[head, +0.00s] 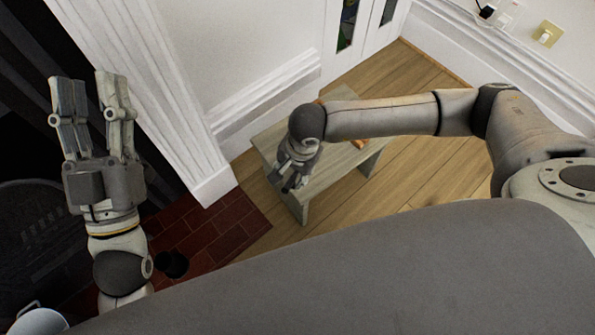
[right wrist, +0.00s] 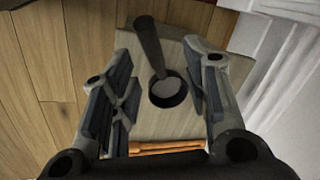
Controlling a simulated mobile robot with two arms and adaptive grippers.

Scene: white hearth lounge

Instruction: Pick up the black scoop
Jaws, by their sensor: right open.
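The black scoop (right wrist: 149,45) lies on a pale wooden bench (right wrist: 205,126) in the right wrist view. Its round cup (right wrist: 168,98) faces the camera and its handle points toward the top of the picture. My right gripper (right wrist: 157,52) is open, with one finger on each side of the scoop in the picture; I cannot tell the height gap. In the head view my right gripper (head: 289,184) is over the near left part of the bench (head: 335,183), and I cannot make out the scoop there. My left gripper (head: 90,84) is open and empty, away to the left.
An orange-brown object (right wrist: 165,147) lies on the bench, partly hidden by my gripper. A white wall and moulding (head: 265,95) stand close behind the bench. Dark red hearth tiles (head: 215,228) lie to its left. Wooden floor (head: 430,160) is clear to its right.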

